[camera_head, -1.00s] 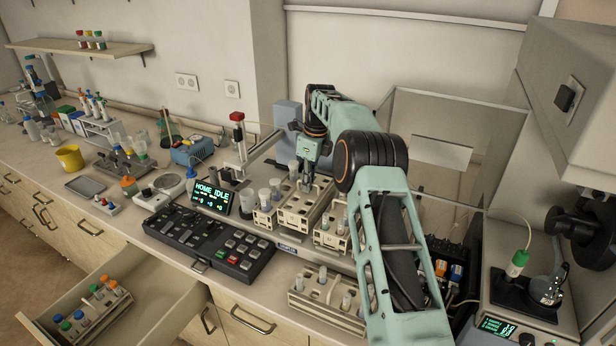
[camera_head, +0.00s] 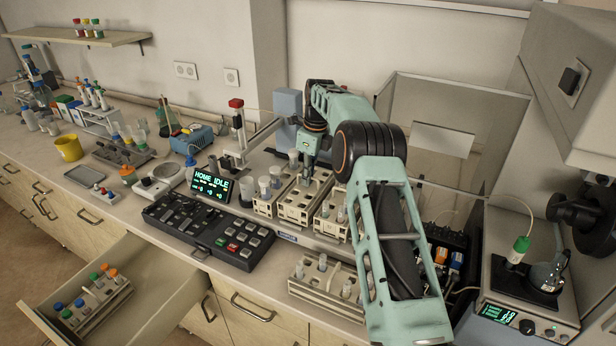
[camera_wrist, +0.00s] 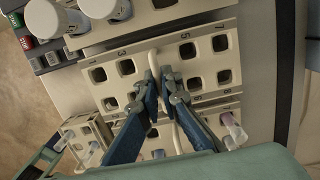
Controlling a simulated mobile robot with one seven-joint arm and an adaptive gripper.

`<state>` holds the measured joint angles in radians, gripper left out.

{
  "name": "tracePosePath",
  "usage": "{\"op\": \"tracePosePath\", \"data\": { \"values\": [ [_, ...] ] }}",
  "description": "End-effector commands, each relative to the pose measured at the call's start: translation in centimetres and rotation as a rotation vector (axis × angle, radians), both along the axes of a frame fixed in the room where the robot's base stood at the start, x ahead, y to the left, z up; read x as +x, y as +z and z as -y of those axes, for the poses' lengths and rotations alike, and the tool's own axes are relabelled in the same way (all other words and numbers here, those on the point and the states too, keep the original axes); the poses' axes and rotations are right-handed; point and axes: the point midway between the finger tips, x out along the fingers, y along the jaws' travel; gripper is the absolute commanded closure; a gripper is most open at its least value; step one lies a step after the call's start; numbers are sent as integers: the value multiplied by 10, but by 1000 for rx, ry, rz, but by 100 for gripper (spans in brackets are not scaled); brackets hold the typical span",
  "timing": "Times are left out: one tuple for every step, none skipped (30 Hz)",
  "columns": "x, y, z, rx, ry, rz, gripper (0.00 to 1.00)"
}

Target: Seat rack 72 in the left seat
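The middle cream rack (camera_head: 296,208) stands on the sampler between two other racks. Its sockets look empty in the wrist view, with printed numbers beside them. I cannot read a 72 on any rack. My gripper (camera_wrist: 160,76) is over this middle rack (camera_wrist: 202,52). Its blue fingers are close together on either side of the rack's thin upright handle and look shut on it. In the head view my gripper (camera_head: 306,172) is partly hidden by my arm. The rack looks low among its neighbours; I cannot tell whether its base is lifted.
A left rack (camera_head: 263,207) holds large capped vials close beside it. A right rack (camera_head: 330,228) holds tubes. Another rack (camera_head: 325,296) with tubes stands at the bench front. A control panel (camera_head: 205,232) and an open drawer (camera_head: 150,285) lie left.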

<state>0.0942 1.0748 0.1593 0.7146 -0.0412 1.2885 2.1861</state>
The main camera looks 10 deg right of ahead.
Motion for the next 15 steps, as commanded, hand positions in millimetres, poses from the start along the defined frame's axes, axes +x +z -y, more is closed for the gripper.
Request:
{"op": "tracePosePath", "data": {
  "values": [
    [0, 0, 0, 0, 0, 1, 100],
    [0, -1, 0, 0, 1, 1, 100],
    [0, -2, -1, 0, 1, 1, 100],
    [0, -2, -1, -1, 1, 1, 100],
    [0, -3, -1, -1, 1, 1, 100],
    [0, -3, -1, -1, 1, 1, 100],
    [0, -4, -1, -1, 0, 1, 100],
    [0, -4, -1, 0, 0, 1, 100],
    [0, -4, -1, -1, 0, 1, 100],
    [0, -4, -1, 0, 0, 1, 100],
    [0, -4, -1, 0, 0, 1, 100],
    [0, -4, -1, 0, 0, 1, 100],
    [0, -4, -1, 0, 0, 1, 100],
    [0, -4, -1, 0, 0, 1, 100],
    [0, -4, -1, 0, 0, 1, 92]
  ]
}}
